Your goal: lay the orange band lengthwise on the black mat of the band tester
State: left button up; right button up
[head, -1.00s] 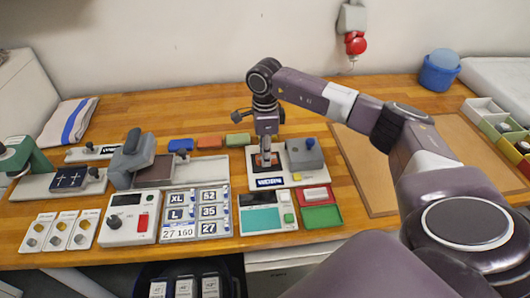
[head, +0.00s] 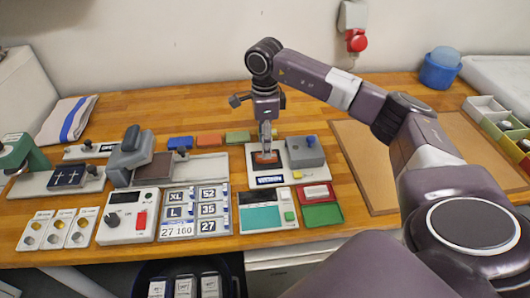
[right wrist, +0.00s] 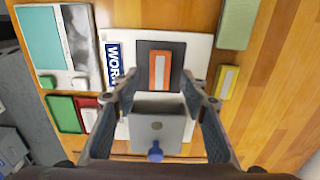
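The band tester (head: 281,180) is a pale plate marked WORN, with a black mat (right wrist: 144,68) and a grey block (head: 305,152) with a blue knob. The orange band (right wrist: 160,71), with a pale stripe along its middle, lies flat on the mat. It also shows in the head view (head: 265,157), just under my right gripper. The right gripper (right wrist: 158,88) is open and empty; its fingers stand apart on either side, clear of the band. The grey block hides part of the lower area in the right wrist view. My left gripper is not in view.
Blue (head: 180,143), orange (head: 210,139) and green (head: 238,136) pieces lie behind the devices. A yellowish piece with a pale stripe (right wrist: 227,82) lies beside the tester. A device with a teal panel (head: 261,217) and red and green trays (head: 322,215) are in front.

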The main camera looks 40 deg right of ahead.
notch_tip(320, 180, up, 8)
jog(key=b, duration=0.1)
jog(key=shift+r+b, duration=0.25)
jog(key=shift+b, duration=0.1)
